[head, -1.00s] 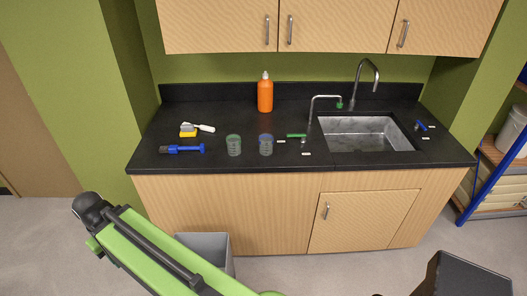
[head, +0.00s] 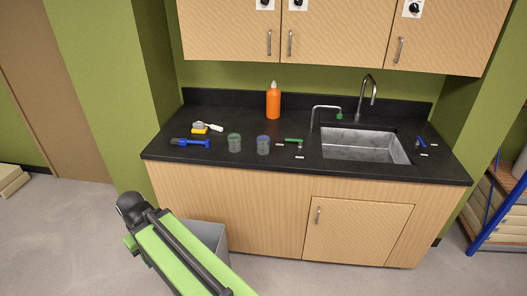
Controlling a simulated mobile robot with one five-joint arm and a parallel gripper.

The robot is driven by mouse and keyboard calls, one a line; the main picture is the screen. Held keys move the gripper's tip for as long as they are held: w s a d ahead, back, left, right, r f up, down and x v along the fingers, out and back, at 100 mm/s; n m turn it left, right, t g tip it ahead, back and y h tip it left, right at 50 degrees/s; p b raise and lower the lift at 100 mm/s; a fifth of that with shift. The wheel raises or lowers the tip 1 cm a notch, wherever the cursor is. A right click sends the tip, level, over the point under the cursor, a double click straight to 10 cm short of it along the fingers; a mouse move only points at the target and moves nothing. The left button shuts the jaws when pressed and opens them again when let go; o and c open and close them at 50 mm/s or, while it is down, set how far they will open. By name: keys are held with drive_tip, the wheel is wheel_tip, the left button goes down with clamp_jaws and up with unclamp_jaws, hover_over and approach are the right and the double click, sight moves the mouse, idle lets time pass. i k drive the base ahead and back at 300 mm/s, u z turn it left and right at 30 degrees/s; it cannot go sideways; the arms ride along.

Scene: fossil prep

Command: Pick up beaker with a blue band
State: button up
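The beaker with a blue band (head: 263,146) stands upright on the black counter (head: 310,168), near its front edge and left of the sink. A similar beaker with a green band (head: 234,143) stands just left of it, with a small gap between them. My green and black arm shows at the lower left, in front of the cabinet and well short of the counter. I cannot make out my gripper's fingers in this view.
An orange bottle (head: 273,102) stands behind the beakers. A blue-handled tool (head: 190,142) and a yellow and white brush (head: 206,127) lie to the left. A grey bin (head: 206,236) stands on the floor below.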

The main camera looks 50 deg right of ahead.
sight(263, 146)
drive_tip(key=z, duration=0.1)
drive_tip(key=i, duration=0.95)
drive_tip(key=u, duration=0.05)
